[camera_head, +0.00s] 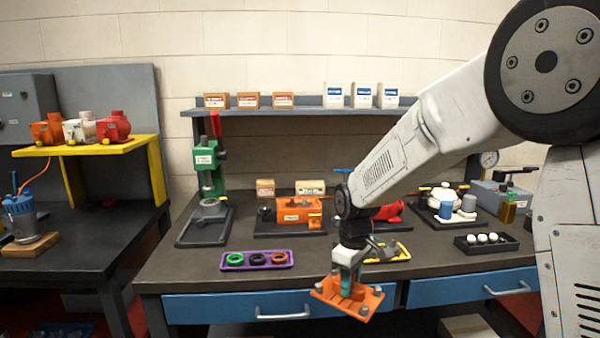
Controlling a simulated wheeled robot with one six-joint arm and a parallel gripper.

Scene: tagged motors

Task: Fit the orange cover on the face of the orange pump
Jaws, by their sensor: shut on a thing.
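The orange cover (328,291) is a flat plate with bolts at its corners. My gripper (347,280) is shut on its middle and holds it, slightly tilted, in front of the bench's front edge and drawers. The orange pump (292,214) is a boxy body with a white label on a black base, further back on the bench. My gripper and the cover are in front of it and to its right, well apart. I cannot tell which side of the pump is its open face.
A purple tray (284,266) of rings lies front left on the bench. A yellow tray (405,253) sits beside my gripper, partly hidden by it. A green press (208,165) stands left of the pump. A red pump (391,211) is partly behind my arm.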

